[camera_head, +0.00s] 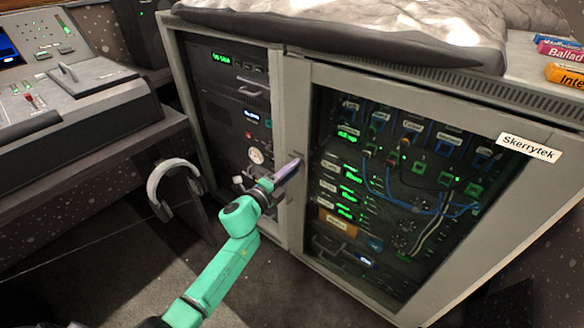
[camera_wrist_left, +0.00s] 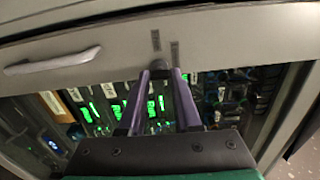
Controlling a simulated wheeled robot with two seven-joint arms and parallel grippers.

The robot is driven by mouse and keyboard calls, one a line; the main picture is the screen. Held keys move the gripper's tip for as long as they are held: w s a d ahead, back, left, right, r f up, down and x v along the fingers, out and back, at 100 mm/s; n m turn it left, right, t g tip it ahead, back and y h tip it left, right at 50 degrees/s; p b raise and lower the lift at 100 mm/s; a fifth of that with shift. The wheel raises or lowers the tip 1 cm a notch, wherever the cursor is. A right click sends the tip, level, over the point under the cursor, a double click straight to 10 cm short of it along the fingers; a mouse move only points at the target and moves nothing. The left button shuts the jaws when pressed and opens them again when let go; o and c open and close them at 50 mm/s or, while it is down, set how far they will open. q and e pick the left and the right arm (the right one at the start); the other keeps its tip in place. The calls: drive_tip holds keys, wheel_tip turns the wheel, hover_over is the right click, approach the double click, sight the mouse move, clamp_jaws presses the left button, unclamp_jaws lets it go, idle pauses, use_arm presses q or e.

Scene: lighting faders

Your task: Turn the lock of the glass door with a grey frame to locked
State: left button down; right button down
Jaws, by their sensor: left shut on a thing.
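The glass door with a grey frame (camera_head: 478,116) closes the right side of a rack cabinet, and lit gear shows behind its glass. My left gripper (camera_head: 297,164) reaches the door's left upright in the head view. My right gripper is not in view.
A light bar handle (camera_wrist_left: 52,61) is on the frame left of the knob in the wrist view. Headphones (camera_head: 174,183) hang left of my arm. A console desk (camera_head: 75,110) stands at the left. A cushion (camera_head: 350,28) lies on the cabinet.

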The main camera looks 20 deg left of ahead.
use_arm(q)
drive_tip(key=shift+n, duration=0.3)
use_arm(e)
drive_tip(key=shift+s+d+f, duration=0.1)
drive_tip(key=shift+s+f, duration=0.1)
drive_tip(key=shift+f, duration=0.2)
use_arm(q)
drive_tip(key=c, duration=0.6)
unclamp_jaws()
drive_tip(key=p+v, duration=0.1)
drive_tip(key=v, duration=1.3)
drive_tip(key=shift+s, duration=0.3)
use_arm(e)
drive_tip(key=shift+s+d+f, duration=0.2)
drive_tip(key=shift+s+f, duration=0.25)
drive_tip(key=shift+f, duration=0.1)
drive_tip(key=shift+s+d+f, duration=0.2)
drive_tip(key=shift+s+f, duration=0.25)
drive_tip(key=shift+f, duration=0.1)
use_arm(q)
drive_tip(key=shift+a+f, duration=0.1)
drive_tip(key=shift+f, duration=0.05)
